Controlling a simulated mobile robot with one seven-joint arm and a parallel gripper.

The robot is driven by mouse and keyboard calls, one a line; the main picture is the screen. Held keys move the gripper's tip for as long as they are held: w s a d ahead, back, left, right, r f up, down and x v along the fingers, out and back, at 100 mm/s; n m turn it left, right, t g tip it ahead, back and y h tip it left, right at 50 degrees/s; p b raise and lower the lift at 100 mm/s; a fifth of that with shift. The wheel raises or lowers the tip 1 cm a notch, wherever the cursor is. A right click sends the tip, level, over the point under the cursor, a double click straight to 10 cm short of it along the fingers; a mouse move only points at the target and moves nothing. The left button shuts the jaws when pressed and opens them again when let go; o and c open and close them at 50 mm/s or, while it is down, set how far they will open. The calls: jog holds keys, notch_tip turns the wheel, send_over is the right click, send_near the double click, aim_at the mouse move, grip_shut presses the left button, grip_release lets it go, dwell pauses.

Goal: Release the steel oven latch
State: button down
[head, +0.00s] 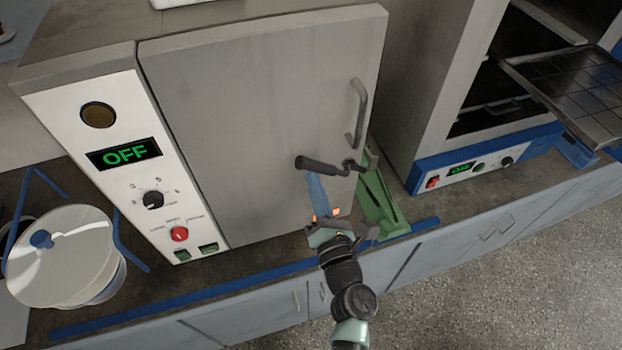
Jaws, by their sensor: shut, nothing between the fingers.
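The steel oven (250,110) stands on the bench with its grey door closed and its panel display reading OFF. Its latch is a dark lever (322,166) low on the right of the door, with its thick grip pointing left and its pivot at the door's right edge. My gripper (324,212) is in front of the lower right of the door, below the latch in the picture. Its fingers are shut and hold nothing. A narrow blue piece (318,192) shows between the fingertips and the latch. I cannot tell whether anything touches the latch.
A green stand (376,205) is close to the right of my gripper. A fixed door handle (357,112) is above the latch. A second oven (470,150), open with a rack pulled out, stands at right. A lidded white tub (65,262) is at left.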

aim_at(331, 171)
jog(key=shift+w+d+r+m+p, duration=0.1)
jog(key=shift+d+r+m+p, duration=0.15)
jog(key=shift+r+m+p, duration=0.2)
jog(key=shift+w+d+r+m+p, duration=0.1)
jog(key=shift+d+r+m+p, duration=0.1)
jog(key=shift+r+m+p, duration=0.25)
jog(key=shift+w+d+r+p, duration=0.2)
jog(key=shift+d+r+p, duration=0.6)
jog(key=shift+d, duration=0.1)
